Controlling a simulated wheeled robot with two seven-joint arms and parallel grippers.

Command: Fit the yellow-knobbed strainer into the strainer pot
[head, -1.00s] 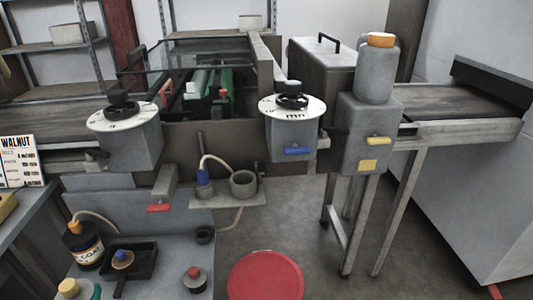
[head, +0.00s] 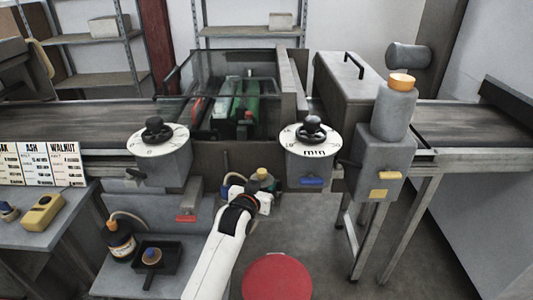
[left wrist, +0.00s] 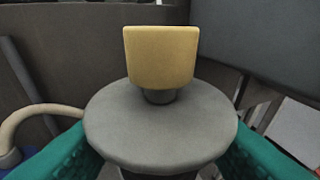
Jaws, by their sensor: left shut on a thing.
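The yellow-knobbed strainer (head: 262,174) is at my left gripper (head: 264,190), near the small shelf below the conveyor. In the left wrist view its yellow knob (left wrist: 160,57) stands upright on a round grey top (left wrist: 160,128). The teal fingers of my left gripper (left wrist: 160,160) are on both sides of the strainer, shut on it. The strainer pot cannot be made out now; my gripper and arm cover the place where it stood. I cannot tell whether the strainer touches the pot. My right gripper is not in view.
A pale hose (head: 228,178) curves up just left of my gripper. Two dial-topped grey tanks (head: 165,165) (head: 309,165) flank the shelf. A red round stool (head: 278,278) stands in front. A blue-knobbed item (head: 152,256) sits in a black tray at lower left.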

